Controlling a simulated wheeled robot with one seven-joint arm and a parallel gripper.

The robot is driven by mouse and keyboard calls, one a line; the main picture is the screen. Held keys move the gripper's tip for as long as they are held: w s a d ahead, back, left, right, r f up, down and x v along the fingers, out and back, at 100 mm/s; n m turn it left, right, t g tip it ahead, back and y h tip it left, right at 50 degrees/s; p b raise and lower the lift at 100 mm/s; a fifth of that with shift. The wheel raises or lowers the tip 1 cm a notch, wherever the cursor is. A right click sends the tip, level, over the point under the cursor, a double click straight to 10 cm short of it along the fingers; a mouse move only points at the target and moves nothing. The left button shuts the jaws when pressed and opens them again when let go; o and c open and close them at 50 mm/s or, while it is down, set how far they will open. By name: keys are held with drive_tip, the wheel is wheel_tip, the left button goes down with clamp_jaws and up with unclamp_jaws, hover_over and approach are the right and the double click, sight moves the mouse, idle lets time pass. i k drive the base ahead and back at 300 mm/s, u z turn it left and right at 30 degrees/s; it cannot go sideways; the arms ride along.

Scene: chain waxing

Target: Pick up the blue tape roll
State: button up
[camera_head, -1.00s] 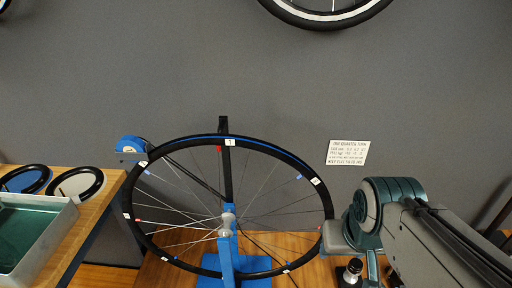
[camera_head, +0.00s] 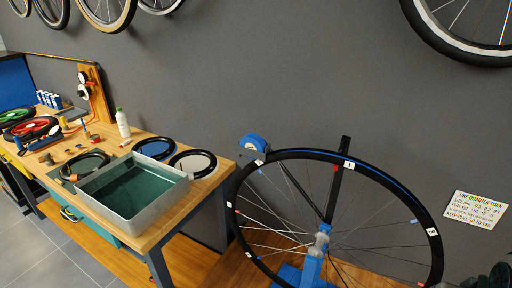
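The wheel has a black rim with small numbered and coloured tags and stands on a blue stand (camera_head: 312,262). A blue strip runs along the top of the rim from the roll's side. My gripper is out of view. Only a dark piece at the lower right corner shows, likely part of my arm.
A wooden bench (camera_head: 165,226) stands at the left. It carries a metal tray (camera_head: 160,205) of green liquid, black rings (camera_head: 192,163), a white bottle (camera_head: 122,123) and small tools. Other wheels (camera_head: 470,30) hang on the grey wall. A sign (camera_head: 475,211) is at the right.

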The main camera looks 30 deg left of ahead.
sight(252, 141)
drive_tip(key=k, duration=0.5)
drive_tip(key=z, duration=2.35)
drive_tip(key=k, duration=1.6)
drive_tip(key=u, duration=1.85)
drive_tip(key=i, duration=0.5)
